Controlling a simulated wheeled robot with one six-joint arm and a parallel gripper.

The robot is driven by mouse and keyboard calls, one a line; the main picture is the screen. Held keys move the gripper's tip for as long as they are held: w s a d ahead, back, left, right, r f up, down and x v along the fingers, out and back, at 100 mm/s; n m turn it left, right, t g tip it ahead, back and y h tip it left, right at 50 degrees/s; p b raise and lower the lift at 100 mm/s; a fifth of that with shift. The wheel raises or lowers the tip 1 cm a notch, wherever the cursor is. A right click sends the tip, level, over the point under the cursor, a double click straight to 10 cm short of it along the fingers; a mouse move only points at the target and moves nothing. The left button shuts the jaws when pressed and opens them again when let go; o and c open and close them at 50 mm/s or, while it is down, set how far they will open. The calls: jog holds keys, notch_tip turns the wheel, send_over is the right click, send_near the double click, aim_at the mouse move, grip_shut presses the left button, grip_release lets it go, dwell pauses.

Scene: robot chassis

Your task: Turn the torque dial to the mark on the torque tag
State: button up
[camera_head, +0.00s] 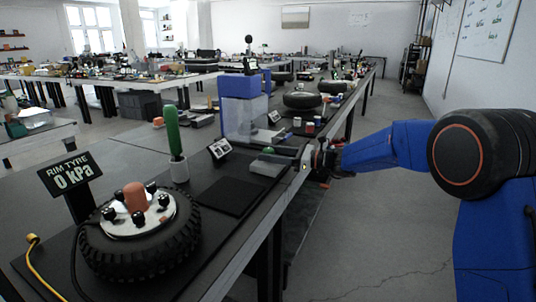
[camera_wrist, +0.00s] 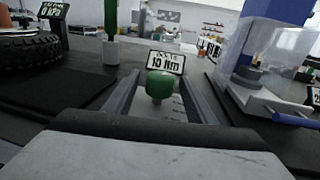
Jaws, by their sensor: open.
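The green torque dial (camera_head: 268,151) sits on a low grey block (camera_head: 258,167) on the bench. It also shows in the wrist view (camera_wrist: 159,86), in the middle between my fingers. The torque tag (camera_wrist: 166,62) stands behind it and reads 10 Nm; it also shows in the head view (camera_head: 219,148). My gripper (camera_wrist: 160,78) is open, with one finger on each side of the dial and a gap on both sides. In the head view my gripper (camera_head: 290,157) reaches in from the right, level with the dial. No pointer on the dial can be made out.
A tyre (camera_head: 139,237) with a 0 kPa sign (camera_head: 70,174) stands at the near left. A clear, blue-topped box (camera_head: 243,110) stands beyond the dial. A dark mat (camera_head: 228,196) in front is bare.

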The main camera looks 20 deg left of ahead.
jog(key=shift+a, duration=0.55)
jog(key=c, duration=1)
jog(key=shift+c, duration=0.2)
jog(key=shift+s+m+t, duration=0.1)
jog(key=shift+m+t, duration=0.2)
jog(key=shift+t, duration=0.1)
jog(key=m+t, duration=0.1)
jog(key=t, duration=0.2)
jog(key=shift+m, duration=0.4)
jog(key=shift+m+t+h, duration=0.55)
jog(key=shift+m+t, duration=0.45)
jog(key=shift+t, duration=0.45)
jog(key=shift+m+t+h, duration=0.55)
jog(key=shift+m+t, duration=0.45)
jog(key=shift+t, duration=0.45)
jog(key=shift+m+t, duration=0.3)
jog(key=shift+t, duration=0.1)
